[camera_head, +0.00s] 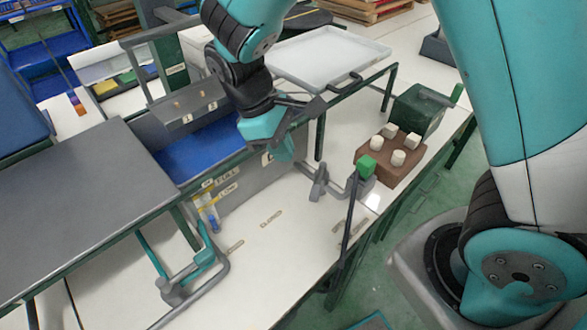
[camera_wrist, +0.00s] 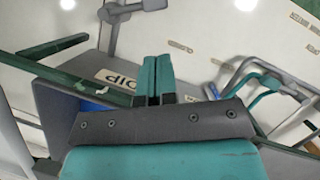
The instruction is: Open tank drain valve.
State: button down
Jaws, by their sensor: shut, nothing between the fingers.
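The dip tank (camera_head: 262,172) is a grey box with blue liquid inside and a level gauge marked FULL and LOW on its front corner. Its DIP label (camera_wrist: 122,78) shows in the wrist view. A grey U-shaped lever with a teal grip (camera_head: 190,270) stands on the white bench near small printed labels; it also shows in the wrist view (camera_wrist: 268,85). Another grey lever (camera_head: 318,185) stands to the right of the tank. I cannot tell which lever is the drain valve. My gripper (camera_head: 284,150) is shut and empty above the tank's front edge, its fingers together (camera_wrist: 154,78).
A pale tray (camera_head: 325,52) lies on a green frame behind my arm. A brown block with several white knobs (camera_head: 390,167) and a dark green box (camera_head: 418,108) stand at right. A grey table (camera_head: 80,205) is at left. The bench front (camera_head: 260,270) is mostly clear.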

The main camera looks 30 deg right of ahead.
jog(key=x, duration=0.9)
jog(key=shift+s, duration=0.1)
